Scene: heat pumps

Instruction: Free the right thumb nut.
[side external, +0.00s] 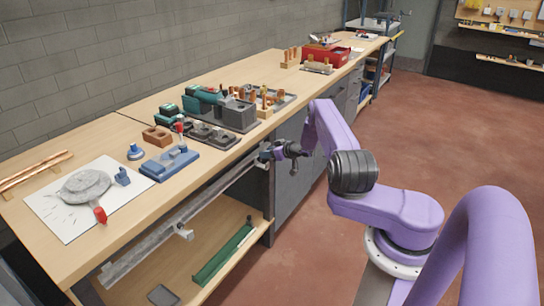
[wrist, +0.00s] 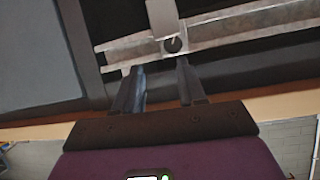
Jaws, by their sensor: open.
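A long grey metal rail (side external: 150,258) runs along the front of the bench below its top. My gripper (side external: 266,154) is at the rail's right end. In the wrist view the rail (wrist: 240,27) crosses the top, with a pale bracket (wrist: 163,16) on it. A small dark round part (wrist: 173,45) sits at the bracket and may be the right thumb nut; I cannot tell for sure. My gripper (wrist: 160,72) is open there, its two fingers pointing at this part with a gap between them. The round part shows just beyond the fingertips, not clearly between them.
The bench top (side external: 130,215) overhangs the rail. A lower shelf (side external: 180,270) holds a green channel (side external: 223,254). A blue vise-like block (side external: 170,163) and a dark tray (side external: 210,134) of parts stand on top. The floor to the right is clear.

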